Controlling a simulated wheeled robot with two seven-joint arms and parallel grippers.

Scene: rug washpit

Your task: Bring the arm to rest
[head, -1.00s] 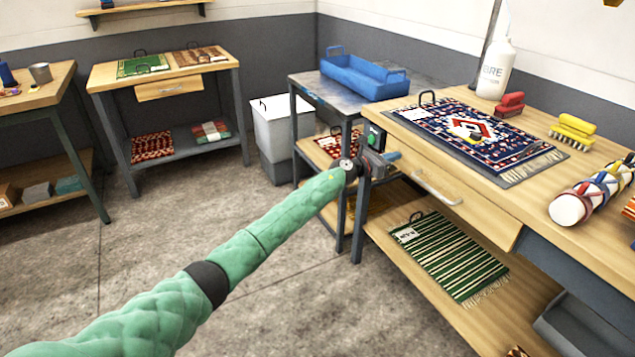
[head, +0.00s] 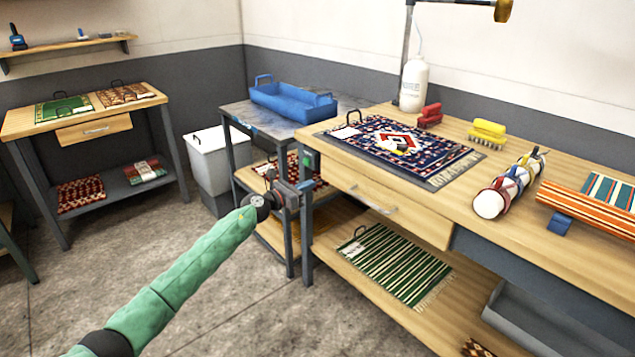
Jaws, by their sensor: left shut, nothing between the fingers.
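My left arm, in a green quilted sleeve, comes in from the lower left of the head view. My left gripper (head: 305,186) is at its far end, in front of the left end of the wooden workbench (head: 450,222). The gripper is shut and empty. It appears in front of the gap between the workbench and the grey-topped table (head: 245,112); whether it touches either one I cannot tell. My right arm and right gripper are not in view.
A patterned navy rug (head: 370,135), red brush (head: 430,116), yellow brush (head: 487,132), white bottle (head: 413,85) and rolled rugs (head: 508,185) lie or stand on the workbench. A blue tray (head: 290,103) sits on the grey-topped table. Bare floor (head: 240,310) is free at the lower left.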

